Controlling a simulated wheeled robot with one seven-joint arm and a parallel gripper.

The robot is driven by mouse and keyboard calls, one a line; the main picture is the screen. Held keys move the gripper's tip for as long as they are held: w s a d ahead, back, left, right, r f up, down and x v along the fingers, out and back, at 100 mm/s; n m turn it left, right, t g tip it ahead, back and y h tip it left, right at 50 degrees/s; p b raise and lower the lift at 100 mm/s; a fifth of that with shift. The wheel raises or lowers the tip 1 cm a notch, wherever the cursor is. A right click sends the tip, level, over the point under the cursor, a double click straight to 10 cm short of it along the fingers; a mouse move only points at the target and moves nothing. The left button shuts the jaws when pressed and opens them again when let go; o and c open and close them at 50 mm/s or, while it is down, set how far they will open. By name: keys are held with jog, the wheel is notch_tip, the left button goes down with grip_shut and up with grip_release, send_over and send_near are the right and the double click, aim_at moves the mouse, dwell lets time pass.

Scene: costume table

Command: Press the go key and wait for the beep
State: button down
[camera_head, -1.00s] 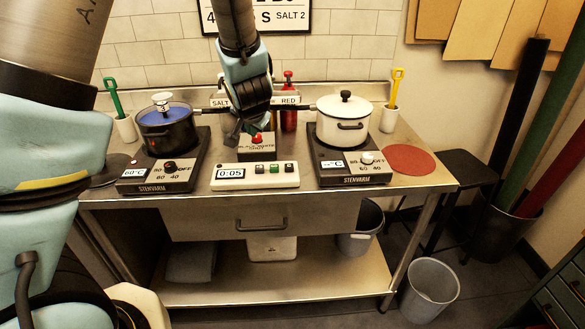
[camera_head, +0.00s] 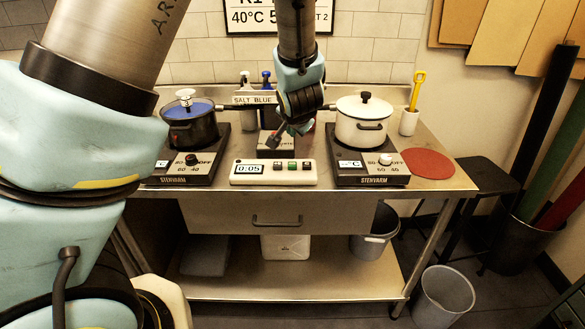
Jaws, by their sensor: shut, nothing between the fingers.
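The white timer box (camera_head: 262,180) sits at the front middle of the steel table. Its display (camera_head: 249,169) reads 0:05. My gripper covers part of the labelled waste box (camera_head: 284,146) behind the timer.
A dark pot with a blue inside (camera_head: 190,132) on a hotplate stands left of the timer. A white lidded pot (camera_head: 352,131) on another hotplate (camera_head: 371,179) stands right. Bottles stand behind. A red round mat (camera_head: 428,164) lies at the right.

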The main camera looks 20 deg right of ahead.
aim_at(292, 166)
notch_tip(292, 166, down, 7)
jog(key=b, duration=0.6)
jog(key=shift+r, duration=0.15)
jog(key=shift+f, duration=0.3)
dwell(1.3)
jog(key=shift+f, duration=0.4)
jog(key=shift+f+b, duration=0.4)
jog(key=shift+f, duration=0.05)
dwell(0.6)
jog(key=shift+r, duration=0.1)
jog(key=shift+r+p, duration=0.8)
jog(key=shift+p, duration=0.3)
